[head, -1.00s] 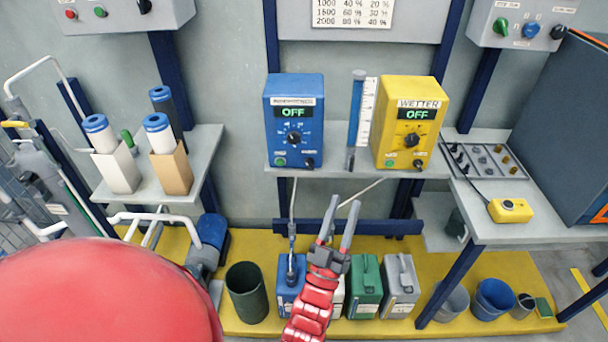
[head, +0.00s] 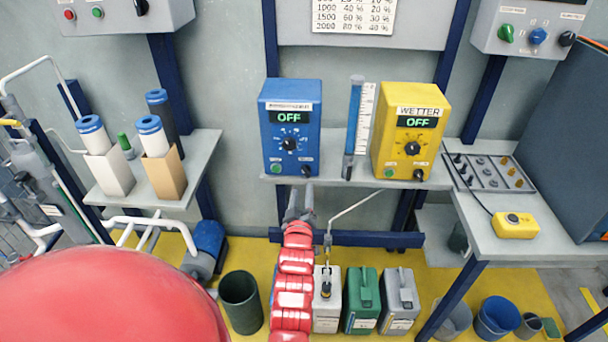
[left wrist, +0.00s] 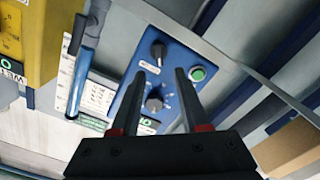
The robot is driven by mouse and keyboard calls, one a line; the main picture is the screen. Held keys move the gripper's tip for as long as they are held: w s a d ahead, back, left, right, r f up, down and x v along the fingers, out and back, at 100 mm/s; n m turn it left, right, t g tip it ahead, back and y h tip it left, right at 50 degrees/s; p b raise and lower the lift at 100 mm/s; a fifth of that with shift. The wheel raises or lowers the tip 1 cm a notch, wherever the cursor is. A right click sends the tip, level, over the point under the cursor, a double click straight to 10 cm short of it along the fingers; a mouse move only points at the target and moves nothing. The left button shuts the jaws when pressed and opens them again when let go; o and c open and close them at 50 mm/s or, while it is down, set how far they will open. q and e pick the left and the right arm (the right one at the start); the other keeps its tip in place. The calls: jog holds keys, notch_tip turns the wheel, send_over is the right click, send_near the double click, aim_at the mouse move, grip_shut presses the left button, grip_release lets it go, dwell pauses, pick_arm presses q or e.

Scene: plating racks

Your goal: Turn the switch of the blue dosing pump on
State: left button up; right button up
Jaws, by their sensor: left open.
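The blue dosing pump (head: 269,127) stands on the wall shelf, its display (head: 289,117) reading OFF. Its front has a large dial (head: 290,144), a green button (head: 276,168) at lower left and a small black switch (head: 307,170) at lower right. My left gripper (head: 301,190) is just below the switch in the head view, fingers pointing up at the pump. In the left wrist view the pump appears upside down. The open, empty fingers (left wrist: 160,74) frame the dial (left wrist: 155,101); the switch (left wrist: 158,50) lies just beyond the tips, between their lines. Contact cannot be told. My right gripper is not in view.
A yellow pump (head: 408,145), also OFF, stands to the right, with a blue tube (head: 353,130) between the pumps. The shelf edge (head: 345,184) runs beneath them. Canisters (head: 361,300) and a dark bin (head: 241,302) stand below.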

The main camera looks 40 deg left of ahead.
aim_at(304, 173)
pick_arm(q)
jog(key=x, duration=0.8)
jog(key=shift+d, duration=0.1)
grip_shut()
